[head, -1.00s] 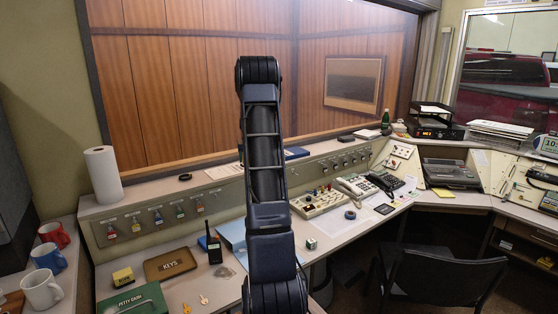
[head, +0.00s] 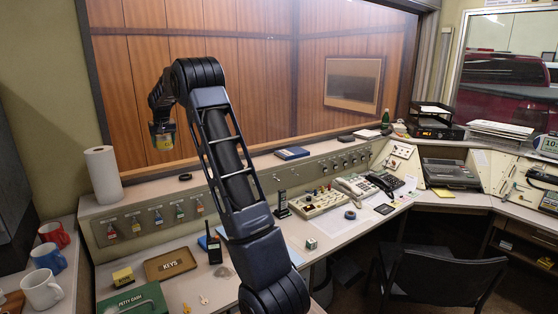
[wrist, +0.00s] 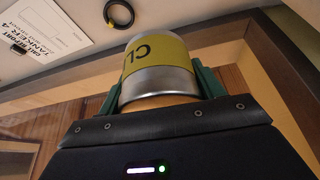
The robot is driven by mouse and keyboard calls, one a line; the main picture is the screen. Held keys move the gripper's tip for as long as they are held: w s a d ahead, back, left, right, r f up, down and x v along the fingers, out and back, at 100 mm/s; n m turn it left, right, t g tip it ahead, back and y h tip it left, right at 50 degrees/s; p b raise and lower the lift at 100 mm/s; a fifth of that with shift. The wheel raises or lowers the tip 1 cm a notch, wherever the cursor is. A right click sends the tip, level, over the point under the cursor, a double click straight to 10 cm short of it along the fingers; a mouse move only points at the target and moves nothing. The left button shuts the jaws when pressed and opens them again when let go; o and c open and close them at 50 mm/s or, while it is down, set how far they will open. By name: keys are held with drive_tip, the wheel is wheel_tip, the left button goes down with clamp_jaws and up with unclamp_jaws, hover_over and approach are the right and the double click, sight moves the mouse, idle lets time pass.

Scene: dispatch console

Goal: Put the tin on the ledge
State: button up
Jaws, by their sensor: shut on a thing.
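The tin (head: 163,141) is small, with a yellow label and silver metal bands. It hangs at my gripper (head: 162,128), high on the left, in front of the wood-panelled window. In the wrist view the tin (wrist: 158,72) sits between the green fingers of my gripper (wrist: 162,85), shut on its sides, with the letters "CL" showing. The ledge (head: 150,190) is the pale strip along the top of the console, below the tin; a clear gap shows between them.
On the ledge stand a paper towel roll (head: 103,174), a black ring (head: 185,177) and a blue book (head: 292,153). A printed sheet (wrist: 50,25) lies near the ring in the wrist view. Keys hang along the panel below. The ledge has bare room around the ring.

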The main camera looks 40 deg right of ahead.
wheel_tip(320, 180, up, 2)
hover_over(157, 186)
drive_tip(key=s, duration=0.1)
drive_tip(key=shift+n, duration=0.3)
wheel_tip(157, 186, down, 20)
drive_tip(key=shift+s, duration=0.15)
idle(0.3)
drive_tip(key=o, duration=1.2)
drive_tip(key=shift+f, duration=0.15)
